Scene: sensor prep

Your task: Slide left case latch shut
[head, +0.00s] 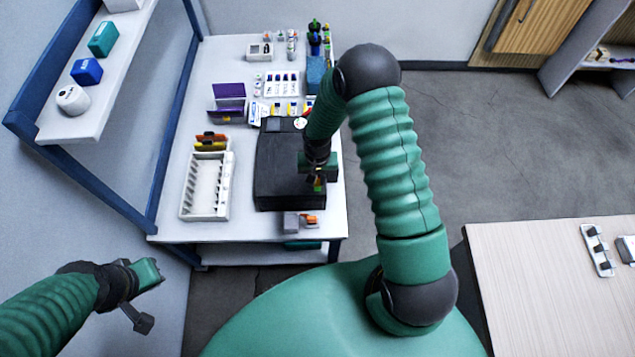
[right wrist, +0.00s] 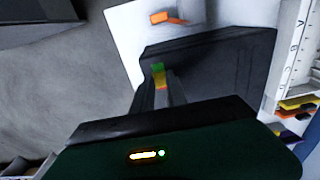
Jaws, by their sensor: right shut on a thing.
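The black case (head: 285,165) lies on the white table, and its dark body also fills the middle of the right wrist view (right wrist: 215,65). My right gripper (head: 318,180) is at the case's right side near its front corner. Its fingers are shut on a small green and orange piece (right wrist: 158,75), which looks like a case latch. Whether it is the left latch, and how far it has slid, I cannot tell. My left gripper (head: 140,318) hangs off the table at lower left, away from the case, and its jaw gap is unclear.
A white slotted rack (head: 186,208) stands left of the case. A grey block with an orange part (head: 292,222) sits at the table's front edge. A purple box (head: 230,91) and small items are behind. A shelf (head: 110,75) overhangs the left side.

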